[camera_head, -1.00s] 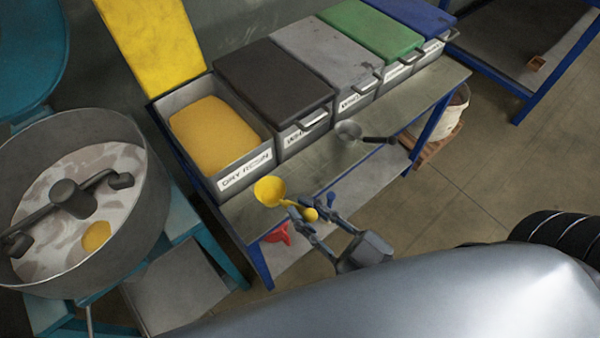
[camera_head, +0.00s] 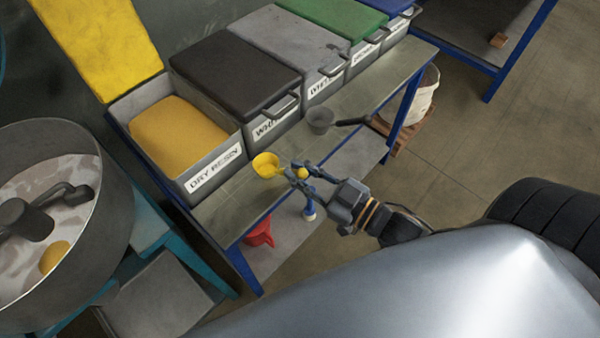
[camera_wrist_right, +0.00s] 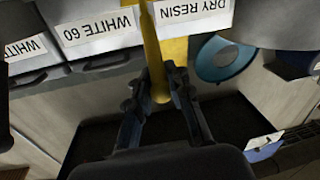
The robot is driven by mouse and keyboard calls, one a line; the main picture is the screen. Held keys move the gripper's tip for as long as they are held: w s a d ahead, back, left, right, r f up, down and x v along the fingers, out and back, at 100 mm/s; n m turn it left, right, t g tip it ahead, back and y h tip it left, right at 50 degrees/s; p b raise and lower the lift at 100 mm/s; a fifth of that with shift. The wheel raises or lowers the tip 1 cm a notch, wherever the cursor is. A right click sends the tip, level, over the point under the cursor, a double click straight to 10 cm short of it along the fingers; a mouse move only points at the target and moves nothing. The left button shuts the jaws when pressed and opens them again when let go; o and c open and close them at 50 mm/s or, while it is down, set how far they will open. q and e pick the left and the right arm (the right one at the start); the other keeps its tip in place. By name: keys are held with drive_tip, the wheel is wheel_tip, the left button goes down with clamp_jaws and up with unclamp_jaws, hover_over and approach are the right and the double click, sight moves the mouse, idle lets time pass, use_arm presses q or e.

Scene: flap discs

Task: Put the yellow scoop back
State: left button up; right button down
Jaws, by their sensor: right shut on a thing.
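The yellow scoop (camera_head: 265,167) is at the front edge of the bench, in front of the open DRY RESIN bin (camera_head: 215,179). Its bowl points left in the head view. My right gripper (camera_head: 299,173) is shut on its handle, whose rounded end shows between the fingers. In the right wrist view the yellow handle (camera_wrist_right: 151,50) runs up from between the fingers (camera_wrist_right: 162,92). I cannot tell whether the scoop touches the bench top (camera_head: 240,193). My left gripper is out of view.
A grey scoop (camera_head: 320,121) lies on the bench by the closed lidded bins (camera_head: 235,65). A mixer drum (camera_head: 85,215) stands at the left. A red object (camera_head: 259,233) is on the lower shelf. Bench top between the two scoops is clear.

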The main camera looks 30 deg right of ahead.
drive_tip(key=shift+f, duration=0.15)
drive_tip(key=c, duration=1.2)
unclamp_jaws()
drive_tip(key=shift+f, duration=0.1)
drive_tip(key=shift+s+d, duration=0.1)
drive_tip(key=shift+s, duration=0.2)
drive_tip(key=v, duration=1.1)
drive_tip(key=shift+s, duration=0.25)
